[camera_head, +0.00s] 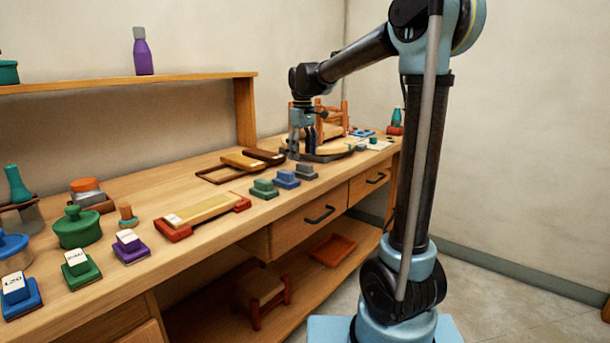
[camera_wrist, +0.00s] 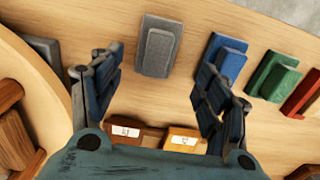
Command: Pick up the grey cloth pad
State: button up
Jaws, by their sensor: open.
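The grey cloth pad (camera_head: 306,172) lies on the bench near its front edge, at the right end of a row with a blue pad (camera_head: 286,179) and a green pad (camera_head: 264,188). In the wrist view the grey pad (camera_wrist: 160,46) is a dark grey block with a smaller raised block on top. My gripper (camera_head: 302,150) is above the bench, a little behind the grey pad. In the wrist view my gripper (camera_wrist: 160,68) is open and empty, its fingers spread to either side below the pad. No contact shows.
The blue pad (camera_wrist: 226,58) sits close to the right of the grey pad in the wrist view, with the green pad (camera_wrist: 273,76) beyond. A round wooden board (camera_head: 338,148) and small chair (camera_head: 330,116) stand near my gripper.

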aim_at(305, 164)
jog(key=shift+w+d+f, duration=0.1)
jog(key=shift+d+f, duration=0.1)
jog(key=shift+f, duration=1.45)
jog(key=shift+d+f, duration=0.15)
jog(key=shift+f, duration=1.5)
jog(key=c, duration=1.2)
